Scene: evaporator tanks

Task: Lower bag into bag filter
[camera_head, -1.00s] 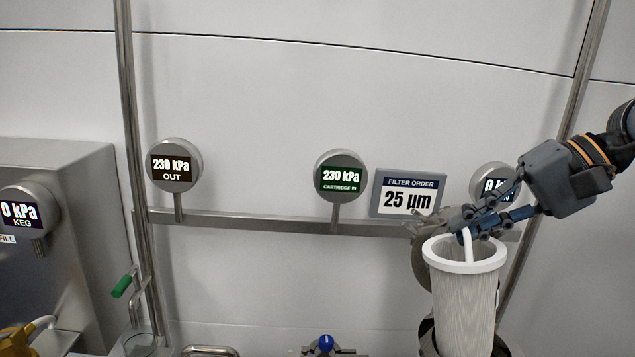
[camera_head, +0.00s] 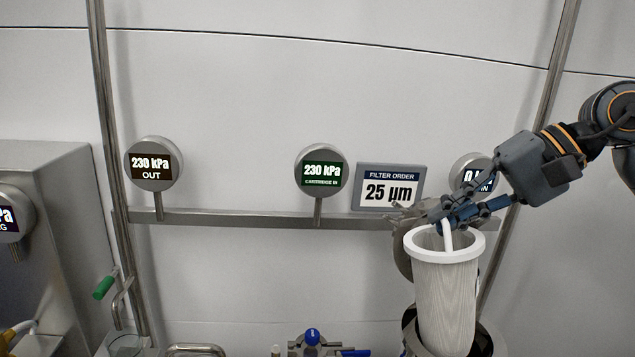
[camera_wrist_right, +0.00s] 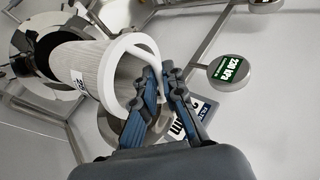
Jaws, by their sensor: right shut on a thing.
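The white pleated filter bag (camera_head: 445,295) hangs upright at the right of the head view, with a white rim ring and a white handle. My right gripper (camera_head: 449,221) is shut on the bag's handle, just above the rim. In the right wrist view the bag (camera_wrist_right: 82,70) points away from my gripper (camera_wrist_right: 163,88), its lower end over the mouth of the metal filter housing (camera_wrist_right: 35,35). In the head view the bag's lower end is inside or in front of the housing's dark opening (camera_head: 410,325); its bottom is hidden. My left gripper is not in view.
A grey metal lid stands behind the bag. A rail carries round gauges (camera_head: 321,172) and the 25 µm filter order sign (camera_head: 389,187), close to my right gripper. A blue-handled valve (camera_head: 312,337) is at the bottom middle. A steel cabinet (camera_head: 50,220) stands left.

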